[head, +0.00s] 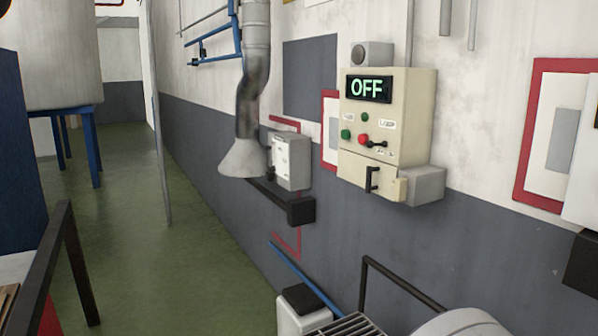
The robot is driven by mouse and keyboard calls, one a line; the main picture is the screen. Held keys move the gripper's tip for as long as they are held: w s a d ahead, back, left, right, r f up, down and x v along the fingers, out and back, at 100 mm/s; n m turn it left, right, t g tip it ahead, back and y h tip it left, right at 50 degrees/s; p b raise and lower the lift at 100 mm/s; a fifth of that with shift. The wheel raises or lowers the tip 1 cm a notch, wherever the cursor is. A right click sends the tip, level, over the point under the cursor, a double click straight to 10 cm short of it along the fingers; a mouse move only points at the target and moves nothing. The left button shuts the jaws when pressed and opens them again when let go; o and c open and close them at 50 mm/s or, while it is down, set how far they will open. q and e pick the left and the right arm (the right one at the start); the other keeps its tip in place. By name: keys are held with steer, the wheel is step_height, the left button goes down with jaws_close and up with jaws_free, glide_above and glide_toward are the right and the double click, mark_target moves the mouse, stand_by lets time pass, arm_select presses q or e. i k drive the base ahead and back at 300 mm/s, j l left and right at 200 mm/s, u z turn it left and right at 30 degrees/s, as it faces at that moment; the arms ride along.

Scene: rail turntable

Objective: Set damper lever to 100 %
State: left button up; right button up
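A cream control box (415,105) hangs on the wall at the right of centre, with a lit display (368,88) reading OFF. Below the display are green and red buttons and a small black lever (377,144) that points right. A black handle (368,180) sits on the lower part of the box. A smaller white box (292,160) hangs left of it beside a duct hood (241,160), with a dark part at its left edge. No lever is readably marked as the damper lever, and no percent scale can be read. Neither of my grippers is in view.
A dark rail (284,200) juts from the wall under the hood. Dark railings stand at the lower left (77,262) and lower middle (405,287). A white box (298,316) stands at the bottom. The green floor (150,255) is open at the left of the wall.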

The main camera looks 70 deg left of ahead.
mark_target(270, 174)
steer(key=k+j, duration=0.15)
steer(key=j, duration=0.15)
steer(key=k+j, duration=0.15)
steer(key=j, duration=0.2)
steer(key=k+j, duration=0.15)
steer(key=j, duration=0.15)
steer(key=k+j+u, duration=0.1)
steer(key=j, duration=0.25)
steer(key=k, duration=0.05)
